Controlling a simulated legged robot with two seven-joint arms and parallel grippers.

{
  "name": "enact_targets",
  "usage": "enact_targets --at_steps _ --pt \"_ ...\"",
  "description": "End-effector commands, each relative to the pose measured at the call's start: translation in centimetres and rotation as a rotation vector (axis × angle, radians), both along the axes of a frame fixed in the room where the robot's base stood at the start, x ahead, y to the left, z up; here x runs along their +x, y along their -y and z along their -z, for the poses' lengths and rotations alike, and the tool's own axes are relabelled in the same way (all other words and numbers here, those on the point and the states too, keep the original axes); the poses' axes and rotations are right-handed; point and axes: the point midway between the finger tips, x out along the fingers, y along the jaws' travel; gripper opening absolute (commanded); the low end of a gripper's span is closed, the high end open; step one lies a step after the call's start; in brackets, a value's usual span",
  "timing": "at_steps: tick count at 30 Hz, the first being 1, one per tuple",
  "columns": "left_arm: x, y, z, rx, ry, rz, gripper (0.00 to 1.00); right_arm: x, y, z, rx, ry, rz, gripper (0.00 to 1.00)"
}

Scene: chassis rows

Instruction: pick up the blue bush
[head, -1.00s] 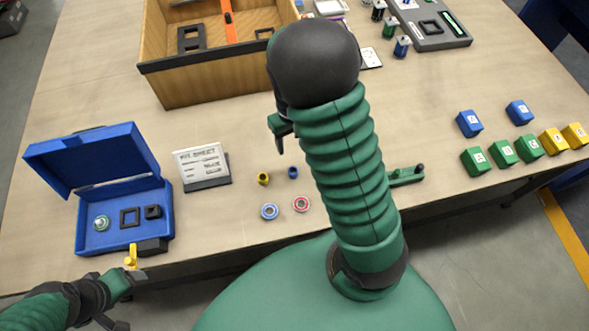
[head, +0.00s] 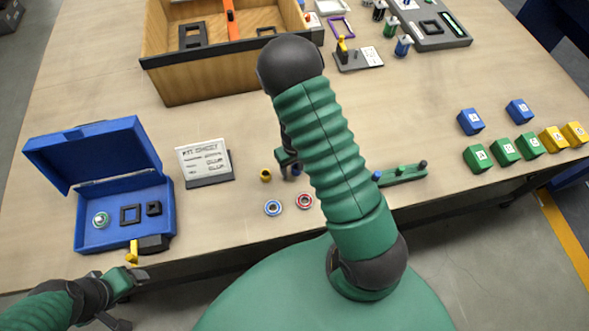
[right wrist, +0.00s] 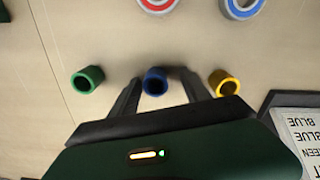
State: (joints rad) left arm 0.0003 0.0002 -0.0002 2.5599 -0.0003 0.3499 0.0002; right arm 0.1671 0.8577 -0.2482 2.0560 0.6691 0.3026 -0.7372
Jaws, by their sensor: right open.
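The blue bush (right wrist: 155,82), a small ring-shaped sleeve, stands upright on the table. In the right wrist view it sits between the two fingers of my right gripper (right wrist: 160,88), with a gap on each side. In the head view my right gripper (head: 288,163) points down over it and mostly hides it. My right gripper is open and holds nothing. My left gripper (head: 132,280) is low at the left, by the table's front edge near the blue box; its jaws are not clear.
A yellow bush (right wrist: 225,83) and a green bush (right wrist: 88,80) stand on either side of the blue one. A red bearing (head: 304,201) and a blue bearing (head: 272,208) lie in front. A kit sheet (head: 205,160) and an open blue box (head: 100,238) are to the left.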

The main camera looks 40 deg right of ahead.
Motion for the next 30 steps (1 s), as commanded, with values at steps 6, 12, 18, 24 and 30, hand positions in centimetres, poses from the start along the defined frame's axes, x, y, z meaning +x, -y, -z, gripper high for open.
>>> enact_targets --at_steps 6,12,18,24,30 --pt "0.0 0.0 0.0 0.0 0.0 0.0 0.71 0.0 0.2 0.0 0.001 -0.001 0.001 0.34" --pt "0.0 0.0 0.0 0.0 0.0 0.001 0.71 0.0 0.1 0.0 0.0 -0.001 0.001 0.08" --pt "0.0 0.0 0.0 0.0 0.0 0.0 0.71 0.0 0.0 0.0 -0.001 -0.001 0.001 0.0" --pt "0.0 0.0 0.0 0.0 0.0 0.0 0.71 0.0 0.1 -0.2 0.0 -0.001 0.0 0.0" --pt "0.0 0.0 -0.1 0.0 0.0 0.0 0.71 0.1 0.1 -2.2 0.0 0.002 0.0 0.0"
